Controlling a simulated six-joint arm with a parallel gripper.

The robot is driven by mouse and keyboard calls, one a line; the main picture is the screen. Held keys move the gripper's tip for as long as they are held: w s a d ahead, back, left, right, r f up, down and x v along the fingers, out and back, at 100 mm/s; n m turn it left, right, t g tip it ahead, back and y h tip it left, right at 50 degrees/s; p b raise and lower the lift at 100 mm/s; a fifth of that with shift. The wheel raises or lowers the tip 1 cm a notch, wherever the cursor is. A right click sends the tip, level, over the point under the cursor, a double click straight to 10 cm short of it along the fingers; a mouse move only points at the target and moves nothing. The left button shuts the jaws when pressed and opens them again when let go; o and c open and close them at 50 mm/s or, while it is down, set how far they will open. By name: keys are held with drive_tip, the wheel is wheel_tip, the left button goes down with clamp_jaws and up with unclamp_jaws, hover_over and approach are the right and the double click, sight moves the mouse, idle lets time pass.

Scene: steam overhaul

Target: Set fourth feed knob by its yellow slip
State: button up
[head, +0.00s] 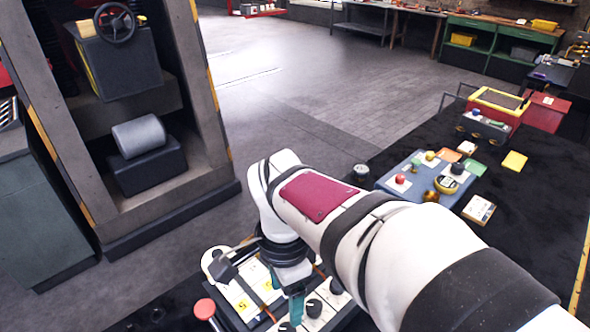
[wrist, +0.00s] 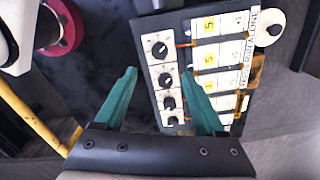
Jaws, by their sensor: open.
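A feed panel (head: 231,321) with a column of black knobs on white plates lies below my gripper. In the wrist view the knobs run from the top knob (wrist: 160,50) to the lowest knob (wrist: 173,121), beside the right finger. White cards with yellow slips, such as the top slip (wrist: 208,24), sit to the right of the knobs. The slip beside the lowest knob is hidden behind the finger. My gripper (wrist: 158,72) is open, its teal fingers apart with nothing held; one finger also shows in the head view.
A red round-topped post (head: 205,309) stands at the panel's left, and a white round disc (wrist: 268,22) is at its corner. A blue tray (head: 410,192) with small coloured parts lies at right. A dark press frame stands at left.

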wheel_tip(320, 180, up, 4)
drive_tip(key=shift+r, duration=0.2)
drive_tip(key=s+d+f+n+y, duration=0.1)
drive_tip(key=s+d+f+n, duration=0.2)
drive_tip(key=s, duration=0.4)
drive_tip(key=s+d+f+n, duration=0.3)
drive_tip(key=s+d, duration=0.3)
drive_tip(key=s, duration=0.1)
drive_tip(key=shift+s+d+n+y, duration=0.15)
drive_tip(key=shift+s+n+y, duration=0.15)
drive_tip(key=shift+s+y, duration=0.1)
drive_tip(key=shift+f, duration=0.1)
